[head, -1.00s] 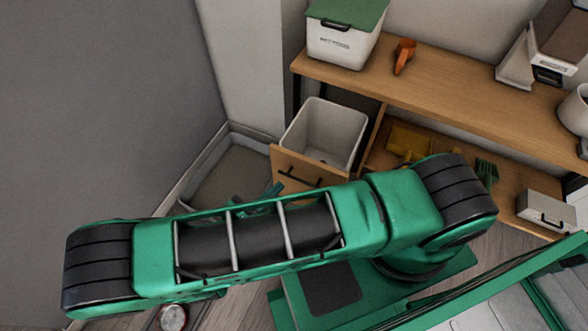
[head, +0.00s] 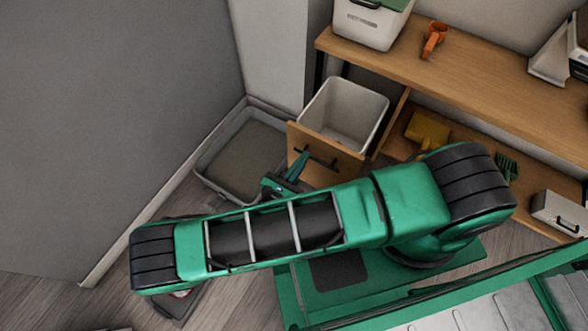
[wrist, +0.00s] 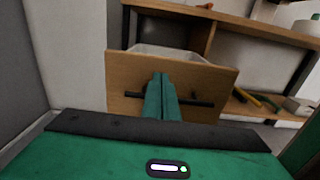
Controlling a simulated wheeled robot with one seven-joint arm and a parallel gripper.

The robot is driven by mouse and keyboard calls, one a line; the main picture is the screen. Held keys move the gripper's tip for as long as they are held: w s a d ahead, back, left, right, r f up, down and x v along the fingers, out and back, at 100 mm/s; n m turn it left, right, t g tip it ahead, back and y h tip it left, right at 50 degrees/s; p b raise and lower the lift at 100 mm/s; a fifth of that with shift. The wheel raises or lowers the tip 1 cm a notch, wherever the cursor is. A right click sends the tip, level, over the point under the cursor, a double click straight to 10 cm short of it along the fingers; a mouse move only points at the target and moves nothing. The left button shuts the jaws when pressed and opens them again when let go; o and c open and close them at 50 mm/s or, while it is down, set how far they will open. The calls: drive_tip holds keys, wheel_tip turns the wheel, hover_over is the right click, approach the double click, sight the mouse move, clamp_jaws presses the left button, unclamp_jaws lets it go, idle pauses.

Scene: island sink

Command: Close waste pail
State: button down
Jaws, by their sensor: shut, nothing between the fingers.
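The waste pail (head: 345,108) is a white bin in a pulled-out drawer with a wooden front (head: 325,160) and a black bar handle (head: 317,157). The drawer stands out from under the wooden counter. In the wrist view, the wooden front (wrist: 215,82) faces me, with its dark handle (wrist: 195,102) across it and the white bin rim (wrist: 165,52) behind. My gripper (head: 301,158) is shut and empty, with its green fingers at the left part of the drawer front, near the handle. In the wrist view, the fingers (wrist: 160,78) overlap the handle; I cannot tell whether they touch the front.
A grey litter tray (head: 240,150) lies on the floor left of the drawer, by the wall. The counter (head: 450,65) holds a white box with green lid (head: 370,22) and an orange item (head: 434,38). A yellow item (head: 428,128) sits on the lower shelf.

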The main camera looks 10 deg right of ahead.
sight(315, 141)
drive_tip(key=x, duration=0.5)
drive_tip(key=shift+w+d, duration=0.1)
idle(0.3)
